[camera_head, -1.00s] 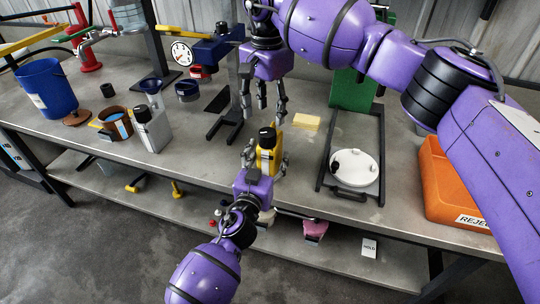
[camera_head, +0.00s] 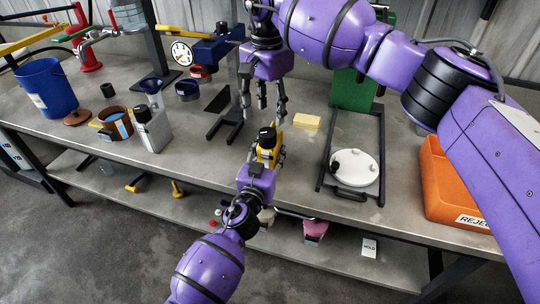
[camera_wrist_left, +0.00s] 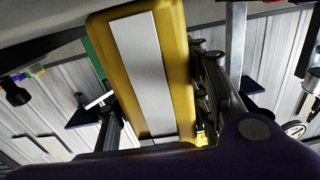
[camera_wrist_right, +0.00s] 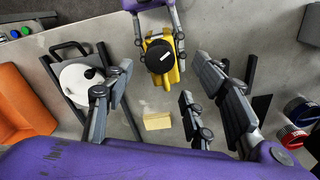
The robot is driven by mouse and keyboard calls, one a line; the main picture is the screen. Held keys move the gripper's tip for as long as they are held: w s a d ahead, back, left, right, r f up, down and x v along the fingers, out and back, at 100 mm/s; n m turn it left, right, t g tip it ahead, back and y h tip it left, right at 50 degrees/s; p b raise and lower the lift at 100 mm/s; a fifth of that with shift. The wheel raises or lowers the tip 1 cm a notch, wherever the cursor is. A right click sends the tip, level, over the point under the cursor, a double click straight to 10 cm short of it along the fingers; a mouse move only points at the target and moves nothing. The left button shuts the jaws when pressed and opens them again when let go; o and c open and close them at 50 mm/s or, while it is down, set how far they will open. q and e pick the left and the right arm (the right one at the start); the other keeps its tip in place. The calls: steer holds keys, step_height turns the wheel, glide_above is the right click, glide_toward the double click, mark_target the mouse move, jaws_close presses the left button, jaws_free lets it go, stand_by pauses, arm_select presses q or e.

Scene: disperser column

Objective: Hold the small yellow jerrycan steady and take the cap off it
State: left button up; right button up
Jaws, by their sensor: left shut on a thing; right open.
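The small yellow jerrycan (camera_head: 267,156) stands upright near the front edge of the bench, its black cap (camera_head: 266,136) on top. My left gripper (camera_head: 267,160) is shut on its body from the front. In the left wrist view the yellow body (camera_wrist_left: 180,70) with a pale label fills the space between the fingers. My right gripper (camera_head: 262,104) is open and empty, above and behind the cap, fingers pointing down. In the right wrist view the cap (camera_wrist_right: 160,62) lies beyond the open fingers, apart from them.
A yellow block (camera_head: 306,122) lies right of the jerrycan. A dark tray frame (camera_head: 320,180) with a white round lid (camera_head: 354,167) is further right, then an orange bin (camera_head: 450,185). A grey bottle (camera_head: 155,133) stands left. The bench between is clear.

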arm_select(q)
jaws_close()
arm_select(e)
steer(key=shift+d+f, duration=0.15)
steer(key=shift+f, duration=0.05)
steer(key=shift+c, duration=0.4)
steer(key=shift+s+d+f, duration=0.1)
steer(key=shift+d+f, duration=0.2)
steer(key=shift+d, duration=0.3)
steer(key=shift+s+d+r+m, duration=0.2)
steer(key=shift+m, duration=0.1)
steer(key=m, duration=0.1)
steer(key=m+t+y, duration=0.1)
steer(key=m+t, duration=0.1)
steer(key=m, duration=1)
glide_toward(266, 132)
steer(key=s+d+r, duration=0.1)
steer(key=d, duration=0.1)
step_height(266, 132, up, 2)
steer(key=m+t, duration=0.1)
steer(key=m, duration=0.6)
steer(key=shift+m+y, duration=0.3)
steer(key=shift+m, duration=0.4)
steer(key=x, duration=0.8)
steer(key=a+x, duration=0.1)
steer(key=x, duration=0.3)
steer(key=shift+s, duration=0.45)
